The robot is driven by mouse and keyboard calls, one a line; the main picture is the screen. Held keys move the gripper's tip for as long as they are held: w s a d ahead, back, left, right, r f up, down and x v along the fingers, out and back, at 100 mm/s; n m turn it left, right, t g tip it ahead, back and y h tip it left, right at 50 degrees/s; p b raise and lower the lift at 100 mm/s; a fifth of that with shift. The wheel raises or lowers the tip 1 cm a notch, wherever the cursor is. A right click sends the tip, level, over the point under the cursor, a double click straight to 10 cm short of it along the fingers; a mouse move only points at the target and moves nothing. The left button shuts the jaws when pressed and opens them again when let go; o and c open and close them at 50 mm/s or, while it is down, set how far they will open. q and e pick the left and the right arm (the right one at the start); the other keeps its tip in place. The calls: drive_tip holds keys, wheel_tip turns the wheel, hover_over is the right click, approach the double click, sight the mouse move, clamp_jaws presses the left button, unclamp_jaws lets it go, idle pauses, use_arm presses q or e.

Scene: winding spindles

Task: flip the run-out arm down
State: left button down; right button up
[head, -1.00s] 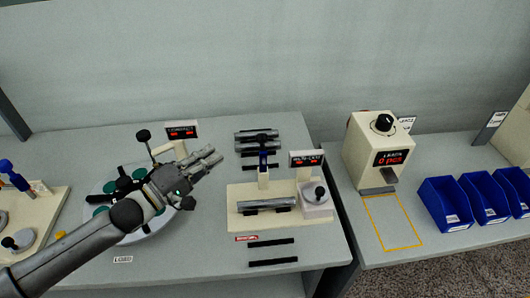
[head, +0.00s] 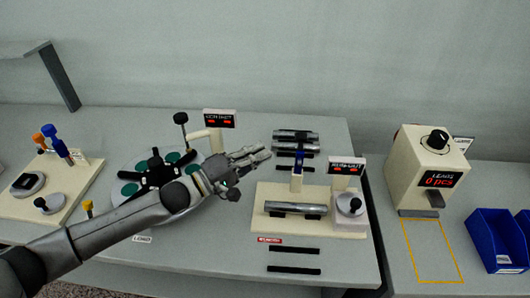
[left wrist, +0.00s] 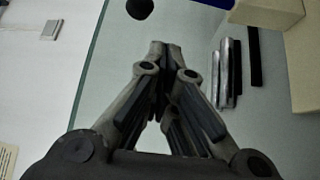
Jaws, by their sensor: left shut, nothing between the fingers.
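The run-out station has a cream base (head: 265,222). Its run-out arm (head: 298,160) is blue and stands upright at the back of the base, behind a metal spindle (head: 296,208) lying on dark supports. The run-out display (head: 346,168) is lit red at the right of the base. My left gripper (head: 264,154) is shut and empty, left of the raised arm and apart from it in the head view. Its closed fingers fill the middle of the left wrist view (left wrist: 172,48), where I cannot make out the blue arm. My right gripper is not in view.
A round plate with green pads (head: 130,190) and a black-knobbed lever (head: 181,118) are to the left. Several spindles (head: 295,135) lie behind the station; they also show in the left wrist view (left wrist: 228,75). A cream counter (head: 405,165) and blue bins (head: 497,238) are right.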

sight(299, 155)
use_arm(q)
drive_tip(key=p+x, duration=0.2)
drive_tip(key=x, duration=0.7)
drive_tip(key=s, duration=0.1)
drive_tip(key=s+p, duration=0.1)
drive_tip(key=s, duration=0.2)
drive_tip(key=shift+s+a+f, duration=0.15)
drive_tip(key=shift+a+f, duration=0.1)
drive_tip(key=shift+f, duration=0.1)
